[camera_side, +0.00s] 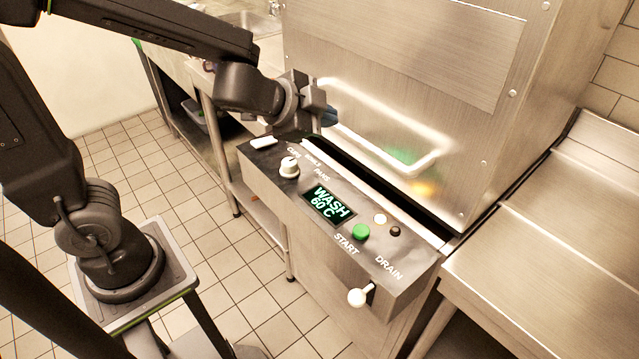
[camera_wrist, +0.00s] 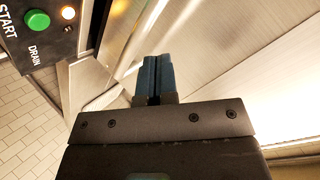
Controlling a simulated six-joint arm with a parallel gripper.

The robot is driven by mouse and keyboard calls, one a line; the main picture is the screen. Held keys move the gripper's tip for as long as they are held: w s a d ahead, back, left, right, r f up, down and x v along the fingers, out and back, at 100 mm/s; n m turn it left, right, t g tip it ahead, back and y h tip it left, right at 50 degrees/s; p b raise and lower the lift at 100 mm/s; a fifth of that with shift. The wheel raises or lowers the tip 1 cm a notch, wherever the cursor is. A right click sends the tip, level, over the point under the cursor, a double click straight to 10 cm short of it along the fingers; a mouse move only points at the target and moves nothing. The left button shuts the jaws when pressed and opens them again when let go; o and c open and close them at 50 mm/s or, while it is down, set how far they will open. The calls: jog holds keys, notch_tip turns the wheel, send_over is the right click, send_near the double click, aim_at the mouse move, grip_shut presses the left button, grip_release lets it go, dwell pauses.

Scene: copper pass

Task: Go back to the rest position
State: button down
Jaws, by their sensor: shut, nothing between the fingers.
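My gripper (camera_side: 325,112) is above the left end of the dishwasher's control panel, close in front of the steel hood. In the wrist view its two dark blue-grey fingers (camera_wrist: 153,78) are together with nothing held. The panel (camera_side: 265,165) shows apart below it. The display (camera_side: 329,203) reads "WASH 60 C". A green START button (camera_side: 360,232) shows there and in the wrist view (camera_wrist: 37,22). A pale round light (camera_side: 380,219) glows beside it.
The steel hood (camera_side: 400,60) has a bar handle (camera_side: 412,170) along its front. A white knob (camera_side: 289,167) and a white-tipped DRAIN lever (camera_side: 357,297) stick out. A steel counter (camera_side: 560,260) is at right, a sink (camera_side: 255,22) at the back. Tiled floor is clear between my base and the machine.

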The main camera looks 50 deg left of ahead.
jog(key=s+a+r+n+g, duration=0.2)
jog(key=s+n+g, duration=0.3)
jog(key=s+n, duration=0.5)
jog(key=s+a, duration=0.1)
jog(key=s, duration=0.6)
jog(key=shift+s+r+g+y, duration=0.2)
jog(key=shift+s+g+y, duration=0.1)
jog(key=shift+s+y, duration=0.1)
jog(key=shift+w, duration=0.1)
dwell(5.8)
